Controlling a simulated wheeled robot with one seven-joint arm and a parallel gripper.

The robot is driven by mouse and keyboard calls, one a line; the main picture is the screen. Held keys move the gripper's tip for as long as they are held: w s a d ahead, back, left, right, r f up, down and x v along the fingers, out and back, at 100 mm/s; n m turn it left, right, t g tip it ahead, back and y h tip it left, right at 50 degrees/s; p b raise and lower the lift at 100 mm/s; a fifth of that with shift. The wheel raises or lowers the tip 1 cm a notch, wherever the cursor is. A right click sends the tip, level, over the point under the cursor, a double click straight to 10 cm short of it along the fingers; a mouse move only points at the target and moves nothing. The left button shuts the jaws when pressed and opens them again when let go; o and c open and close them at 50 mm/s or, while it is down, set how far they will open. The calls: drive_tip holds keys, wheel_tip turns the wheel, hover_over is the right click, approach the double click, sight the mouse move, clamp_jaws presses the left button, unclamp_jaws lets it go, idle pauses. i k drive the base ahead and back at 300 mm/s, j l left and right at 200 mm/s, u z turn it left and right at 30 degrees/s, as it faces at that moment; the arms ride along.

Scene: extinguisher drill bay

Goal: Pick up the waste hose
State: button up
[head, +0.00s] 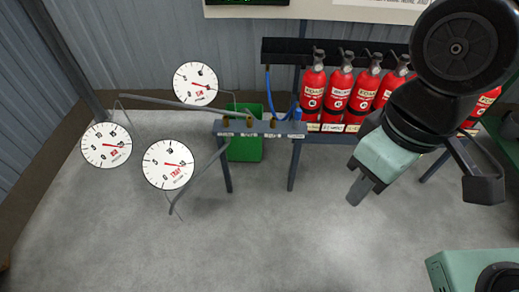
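A low grey manifold rail (262,129) on legs stands in the middle, with small labels too small to read. A blue hose (268,92) hangs down behind the rail, with more blue tubing to its right. Grey hoses or arms (165,101) run from the rail to the dials at left. I cannot tell which hose is the waste hose. My gripper (359,190) hangs at right, in front of the extinguisher rack and apart from the rail and hoses. Nothing shows in it; its finger opening cannot be made out from this angle.
Red extinguishers (338,88) stand in a row on a rack behind my arm. A green bin (245,145) stands behind the rail. Round white dials (168,164) stand at left. A green box-shaped unit (470,272) is at lower right. The front floor is clear.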

sight(298, 111)
drive_tip(key=i+j+z, duration=0.7)
drive_tip(key=j, duration=0.3)
drive_tip(key=i+j+z, duration=0.2)
drive_tip(key=j, duration=0.2)
drive_tip(key=i+j+z, duration=0.25)
drive_tip(key=j, duration=0.2)
